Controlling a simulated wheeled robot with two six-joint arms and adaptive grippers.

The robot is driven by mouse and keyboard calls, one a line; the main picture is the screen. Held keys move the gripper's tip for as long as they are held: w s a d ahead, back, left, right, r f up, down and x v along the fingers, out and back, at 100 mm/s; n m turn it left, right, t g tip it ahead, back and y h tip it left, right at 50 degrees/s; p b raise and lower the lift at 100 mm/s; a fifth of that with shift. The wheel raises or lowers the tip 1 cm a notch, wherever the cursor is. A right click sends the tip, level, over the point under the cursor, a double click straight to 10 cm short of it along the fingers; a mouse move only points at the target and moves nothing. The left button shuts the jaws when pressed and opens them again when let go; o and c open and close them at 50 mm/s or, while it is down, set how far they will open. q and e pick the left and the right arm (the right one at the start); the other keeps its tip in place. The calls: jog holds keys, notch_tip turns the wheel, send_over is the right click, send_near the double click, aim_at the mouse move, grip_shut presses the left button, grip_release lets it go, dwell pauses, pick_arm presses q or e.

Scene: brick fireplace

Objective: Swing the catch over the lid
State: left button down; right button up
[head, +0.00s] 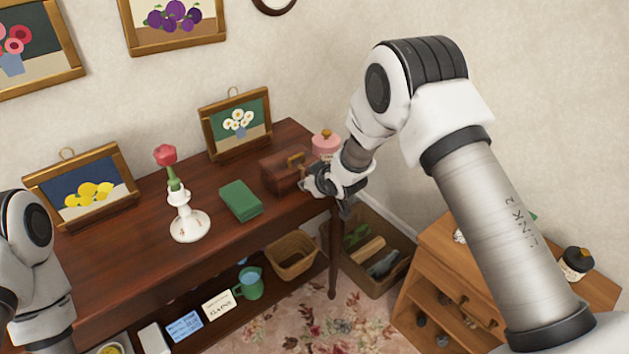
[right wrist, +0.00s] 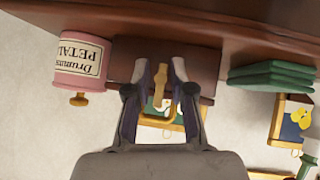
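A small dark wooden box (head: 281,180) stands on the table near its right end. My right gripper (head: 312,182) is at the box's right side. In the right wrist view its two fingers (right wrist: 160,68) are apart, one on each side of the catch. I cannot tell whether they touch it. My left arm shows at the left edge, but its gripper is out of view.
A pink canister (head: 326,145) stands beside the box, close to my right gripper. A green stack (head: 240,201) and a white candlestick (head: 188,220) with a rose stand to the left. A framed daisy picture (head: 236,124) leans behind. Crates and a wooden cabinet (head: 450,260) are lower right.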

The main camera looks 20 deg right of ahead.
jog(key=v, duration=1.1)
jog(key=shift+r, duration=0.15)
jog(key=shift+s+d, duration=0.1)
jog(key=s+f+m+g, duration=0.1)
jog(key=s+f+g, duration=0.2)
jog(key=s+f, duration=0.6)
jog(key=s+f+g, duration=0.2)
jog(key=s+f, duration=0.5)
jog(key=f, duration=0.4)
jog(key=s+d+f+m+g+h, duration=0.1)
jog(key=s+f+m+g, duration=0.1)
jog(key=s, duration=0.8)
jog(key=s+d+f+m+g, duration=0.1)
jog(key=s+f+m+g, duration=0.1)
jog(key=s, duration=0.9)
jog(key=shift+d+f+g+h, duration=0.35)
jog(key=shift+f+g+h, duration=0.05)
jog(key=shift+f, duration=0.15)
jog(key=shift+w, duration=0.1)
